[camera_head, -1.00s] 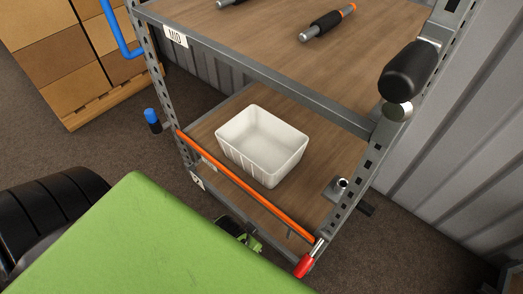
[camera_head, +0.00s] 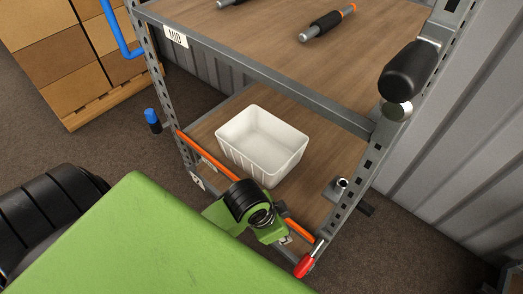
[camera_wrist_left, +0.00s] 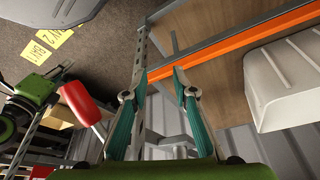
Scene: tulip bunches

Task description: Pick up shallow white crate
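The shallow white crate (camera_head: 262,145) sits upright and looks empty on the lower wooden shelf of a metal rack. Its rounded corner shows at the right of the left wrist view (camera_wrist_left: 285,80). My left gripper (camera_wrist_left: 160,78) is open, with two teal-padded fingers apart and nothing between them. The crate lies to the right of these fingers, not touching them. In the head view, a green and black arm part of mine overlaps the shelf's front edge, in front of the crate. My right gripper is not in view.
An orange bar (camera_head: 205,150) runs along the lower shelf's front and passes near the left fingertips. A red handle (camera_head: 303,265) is at its right end. A metal fitting (camera_head: 340,187) stands right of the crate. The middle shelf (camera_head: 285,45) overhangs behind.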

